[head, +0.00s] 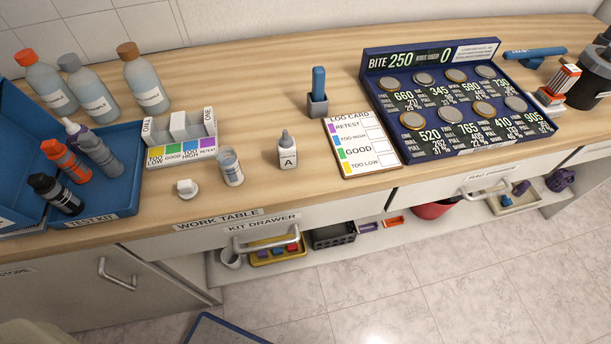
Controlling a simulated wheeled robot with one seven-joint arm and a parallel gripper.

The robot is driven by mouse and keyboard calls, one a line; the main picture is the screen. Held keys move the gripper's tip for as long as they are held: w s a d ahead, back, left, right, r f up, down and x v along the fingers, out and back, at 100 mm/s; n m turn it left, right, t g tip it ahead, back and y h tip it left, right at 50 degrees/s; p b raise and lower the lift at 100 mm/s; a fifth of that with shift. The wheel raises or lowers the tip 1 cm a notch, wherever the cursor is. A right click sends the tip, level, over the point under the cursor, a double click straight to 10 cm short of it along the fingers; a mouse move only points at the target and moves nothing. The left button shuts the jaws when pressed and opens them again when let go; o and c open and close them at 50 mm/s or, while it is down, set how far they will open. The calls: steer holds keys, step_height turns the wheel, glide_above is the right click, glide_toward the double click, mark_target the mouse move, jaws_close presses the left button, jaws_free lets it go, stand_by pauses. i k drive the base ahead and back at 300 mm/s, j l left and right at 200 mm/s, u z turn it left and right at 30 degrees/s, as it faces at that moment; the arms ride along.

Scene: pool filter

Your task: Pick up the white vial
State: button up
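A small white bottle (287,155) with a grey tip and the letter A stands upright on the wooden work table (265,195). A clear or whitish open vial (231,168) stands upright to its left. I cannot tell for sure which of the two is the white vial. A small white cap-like piece (187,188) lies left of the clear vial, near the table's front edge. Nothing touches these pieces. My gripper is not in view.
A blue test kit box (115,165) with bottles is at the left. A blue marker in a holder (318,95), a log card (365,142) and a blue coin board (455,100) stand to the right.

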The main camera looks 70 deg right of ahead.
mark_target(227, 155)
steer(key=z, duration=1.95)
steer(key=k+l, duration=0.2)
steer(key=k, duration=0.2)
steer(key=k+l+u, duration=0.1)
steer(key=k, duration=0.3)
steer(key=k+l, duration=0.25)
steer(key=u, duration=0.5)
steer(key=k+u, duration=0.15)
steer(key=u, duration=0.8)
steer(key=k+j+u, duration=0.1)
steer(key=u, duration=0.35)
